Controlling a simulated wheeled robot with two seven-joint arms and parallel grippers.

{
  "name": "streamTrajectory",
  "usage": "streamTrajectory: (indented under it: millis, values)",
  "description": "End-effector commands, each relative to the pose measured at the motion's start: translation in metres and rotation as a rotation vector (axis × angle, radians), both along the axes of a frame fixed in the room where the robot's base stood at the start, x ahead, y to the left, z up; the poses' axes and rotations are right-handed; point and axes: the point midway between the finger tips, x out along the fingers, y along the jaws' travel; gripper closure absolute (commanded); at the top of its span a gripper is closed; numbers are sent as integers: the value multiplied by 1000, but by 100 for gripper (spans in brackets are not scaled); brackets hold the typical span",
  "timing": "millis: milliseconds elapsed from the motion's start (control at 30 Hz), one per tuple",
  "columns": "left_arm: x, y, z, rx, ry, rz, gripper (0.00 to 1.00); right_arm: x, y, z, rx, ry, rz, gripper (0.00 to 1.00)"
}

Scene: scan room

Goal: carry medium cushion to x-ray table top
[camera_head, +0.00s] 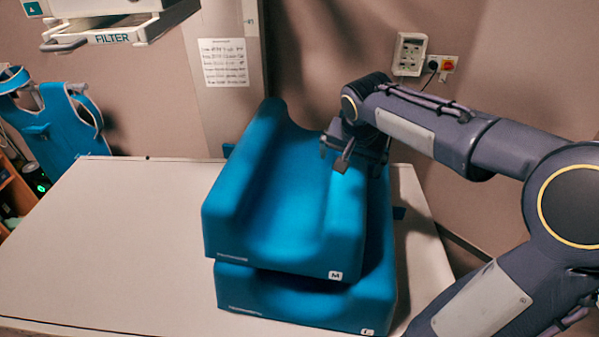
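The medium cushion (272,195), blue with a hollow along its top and a white M label, lies on a larger blue cushion (300,300) marked L. The large cushion rests on the white table top (110,240). My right gripper (350,158) points down at the far right rim of the medium cushion. One finger shows over the hollow side. The other fingertip is hidden or unclear, so I cannot tell whether the fingers grip the rim. My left gripper is out of view.
A blue apron (50,125) hangs at the left. The table's left half is clear.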

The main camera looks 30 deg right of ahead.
Motion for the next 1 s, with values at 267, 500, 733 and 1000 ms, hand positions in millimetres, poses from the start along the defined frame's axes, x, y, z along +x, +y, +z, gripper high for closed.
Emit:
streamTrajectory:
  millis: [267, 500, 733, 1000]
  values:
    - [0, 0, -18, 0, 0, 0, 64, 16, -15, -38, 0, 2, -2, 0]
    - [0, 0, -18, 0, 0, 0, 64, 19, -16, -40, -1, -1, 0, 0]
    - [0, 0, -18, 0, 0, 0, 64, 19, -16, -40, 0, 0, 0, 24]
    - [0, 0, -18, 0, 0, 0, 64, 19, -16, -40, 1, -1, 0, 59]
